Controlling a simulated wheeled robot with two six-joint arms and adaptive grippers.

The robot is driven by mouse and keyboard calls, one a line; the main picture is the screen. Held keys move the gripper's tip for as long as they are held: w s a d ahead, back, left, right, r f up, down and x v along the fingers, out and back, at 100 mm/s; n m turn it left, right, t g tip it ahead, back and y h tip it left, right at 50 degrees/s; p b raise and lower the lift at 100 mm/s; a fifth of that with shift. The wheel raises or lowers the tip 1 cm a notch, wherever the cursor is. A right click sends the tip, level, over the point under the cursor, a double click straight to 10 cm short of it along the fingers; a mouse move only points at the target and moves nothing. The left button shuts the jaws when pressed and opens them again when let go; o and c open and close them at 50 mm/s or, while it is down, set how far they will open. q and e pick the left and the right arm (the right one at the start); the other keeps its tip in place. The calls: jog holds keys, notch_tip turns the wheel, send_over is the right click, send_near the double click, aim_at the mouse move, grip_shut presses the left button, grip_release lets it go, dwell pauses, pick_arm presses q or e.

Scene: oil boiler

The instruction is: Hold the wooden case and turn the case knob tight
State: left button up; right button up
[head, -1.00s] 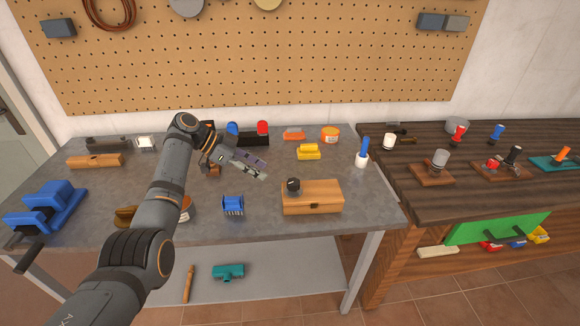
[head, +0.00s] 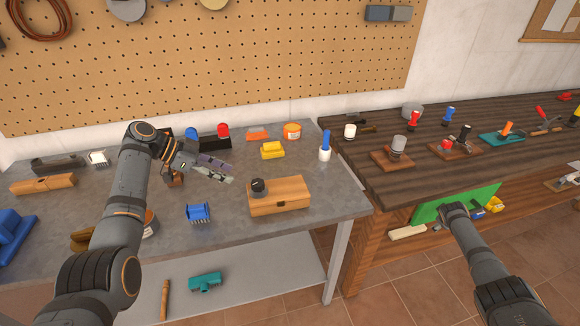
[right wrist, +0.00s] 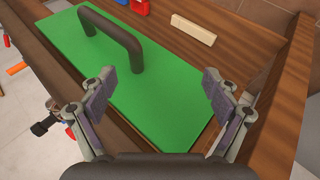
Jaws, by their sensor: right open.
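The wooden case (head: 285,198) sits on the grey metal table, right of its middle, with a small clasp on its front. The dark round case knob (head: 258,187) stands on its top at the left end. My left gripper (head: 232,172) hovers over the table behind and left of the case, apart from it. Its two fingers look parted and empty. My right gripper (right wrist: 160,88) is open and empty over a green panel with a dark handle, far right of the case; in the head view its fingers are mostly hidden.
The green panel (head: 425,211) is at the front of the dark wooden bench (head: 380,180). A blue-handled tool (head: 325,147) and a yellow block (head: 272,150) stand behind the case. A blue brush-like piece (head: 198,212) lies left of it. The table in front is clear.

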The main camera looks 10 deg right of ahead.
jog(key=w+d+r+h, duration=0.1)
jog(key=w+d+r, duration=0.15)
jog(key=r, duration=0.65)
jog(key=w+d+r, duration=0.2)
jog(key=d+r, duration=0.2)
jog(key=r, duration=0.4)
jog(key=w+a+r+t+y, duration=0.1)
jog(key=w+a+r, duration=0.35)
jog(key=r, duration=0.55)
jog(key=w+a+r+t+y, duration=0.1)
jog(key=w+a+r+y, duration=0.15)
jog(key=a+r, duration=0.45)
jog(key=w+a+r+t+y, duration=0.15)
jog(key=w+r, duration=0.35)
jog(key=r, duration=0.7)
jog(key=w+a+f+n+g+y, duration=0.1)
jog(key=w+a+f+n, duration=0.2)
jog(key=a, duration=0.5)
jog(key=w+a+f+n+g+y, duration=0.15)
jog(key=a+f, duration=0.25)
jog(key=a, duration=0.4)
jog(key=n+g+y, duration=0.1)
jog(key=n+g, duration=0.5)
jog(key=n, duration=0.5)
send_over(283, 188)
notch_tip(283, 188, down, 15)
jog(key=shift+w+d+f, duration=0.1)
notch_tip(283, 188, down, 10)
jog(key=shift+f, duration=0.25)
jog(key=shift+c, duration=0.3)
